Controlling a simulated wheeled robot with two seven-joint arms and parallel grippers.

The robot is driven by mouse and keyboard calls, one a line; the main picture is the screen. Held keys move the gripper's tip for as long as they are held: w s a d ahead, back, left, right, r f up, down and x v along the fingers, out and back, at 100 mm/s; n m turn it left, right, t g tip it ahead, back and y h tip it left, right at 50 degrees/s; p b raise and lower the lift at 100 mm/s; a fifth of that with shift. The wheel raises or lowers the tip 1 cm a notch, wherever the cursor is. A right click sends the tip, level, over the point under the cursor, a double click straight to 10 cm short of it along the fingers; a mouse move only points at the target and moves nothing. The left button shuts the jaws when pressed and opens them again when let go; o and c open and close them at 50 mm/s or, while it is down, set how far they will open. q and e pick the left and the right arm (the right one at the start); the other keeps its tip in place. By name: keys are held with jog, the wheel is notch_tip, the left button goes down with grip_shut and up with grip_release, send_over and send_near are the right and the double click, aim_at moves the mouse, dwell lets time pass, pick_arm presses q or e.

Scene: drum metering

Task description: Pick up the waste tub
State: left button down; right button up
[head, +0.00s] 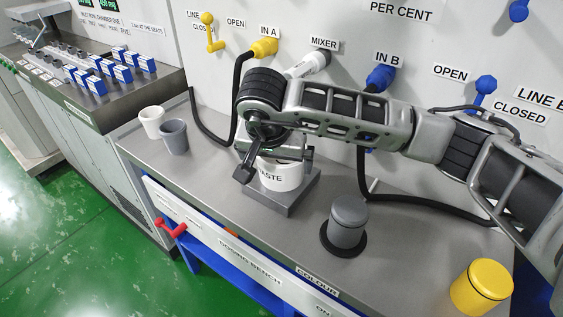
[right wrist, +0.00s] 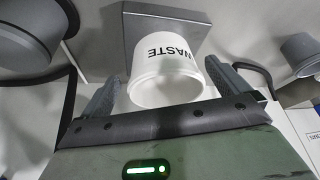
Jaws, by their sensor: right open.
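The waste tub (head: 282,177) is white with a black WASTE label and stands upright on a grey square block (head: 292,205) on the bench. In the right wrist view the tub (right wrist: 165,72) lies ahead of the palm, its label upside down in the picture. My right gripper (head: 276,160) is open at the tub, and its wrist hides part of the tub's top. In the wrist view the two fingers of the gripper (right wrist: 163,75) are spread to the left and right of the tub. I cannot tell if either finger touches it. My left gripper is not in view.
A white cup (head: 151,122) and a grey cup (head: 174,137) stand to the left. A grey lidded jar (head: 348,222) on a black disc and a yellow jar (head: 481,287) stand to the right. Black hoses (head: 425,204) hang behind along the wall panel.

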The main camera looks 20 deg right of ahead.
aim_at(282, 162)
jog(key=shift+w+d, duration=0.3)
jog(key=shift+w, duration=0.2)
jog(key=shift+w+d+p, duration=0.2)
jog(key=shift+w+d, duration=0.15)
jog(key=shift+w, duration=0.3)
jog(key=shift+w+d+p, duration=0.15)
jog(key=shift+w+d, duration=0.2)
jog(key=shift+w, duration=0.25)
jog(key=shift+x, duration=1.2)
jog(key=shift+w+d+f, duration=0.2)
jog(key=shift+w+f, duration=0.1)
jog(key=shift+f, duration=0.05)
jog(key=c, duration=0.7)
